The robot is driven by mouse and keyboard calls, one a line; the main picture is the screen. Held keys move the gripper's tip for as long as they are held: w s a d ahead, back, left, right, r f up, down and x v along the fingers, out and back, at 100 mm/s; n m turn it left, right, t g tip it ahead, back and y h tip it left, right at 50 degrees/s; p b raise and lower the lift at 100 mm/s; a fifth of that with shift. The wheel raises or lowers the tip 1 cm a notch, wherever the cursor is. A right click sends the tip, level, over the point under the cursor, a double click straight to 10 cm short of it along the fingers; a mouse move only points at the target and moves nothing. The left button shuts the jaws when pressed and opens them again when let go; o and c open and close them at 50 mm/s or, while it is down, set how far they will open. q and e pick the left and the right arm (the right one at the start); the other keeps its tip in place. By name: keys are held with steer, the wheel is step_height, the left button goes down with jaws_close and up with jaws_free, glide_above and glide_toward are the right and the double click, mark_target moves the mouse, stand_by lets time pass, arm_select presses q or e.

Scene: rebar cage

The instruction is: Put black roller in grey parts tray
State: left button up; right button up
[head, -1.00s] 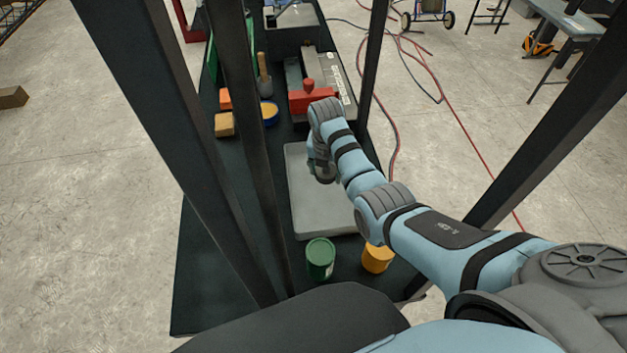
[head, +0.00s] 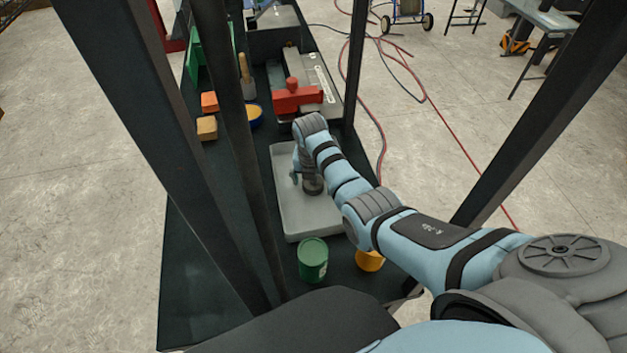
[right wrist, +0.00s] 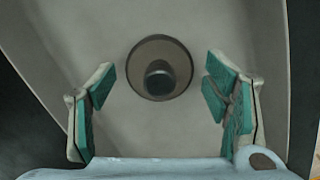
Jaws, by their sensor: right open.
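The black roller (right wrist: 160,68), a dark round flanged piece with a short dark stub facing the camera, rests in the grey parts tray (right wrist: 150,140). In the head view the roller (head: 313,187) shows in part below my wrist, inside the tray (head: 318,228). My right gripper (right wrist: 160,95) is open, with its teal-padded fingers apart on either side of the roller and not touching it. In the head view this gripper (head: 302,178) hangs over the tray, partly hidden by the arm. My left gripper is not in view.
Dark upright posts (head: 355,70) stand close around the arm.

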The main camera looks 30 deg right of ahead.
mark_target(313, 189)
steer(key=shift+r, duration=0.1)
step_height(313, 189, up, 12)
steer(key=s+a+p, duration=0.1)
steer(key=p, duration=0.1)
steer(key=shift+s, duration=0.2)
stand_by(0.4)
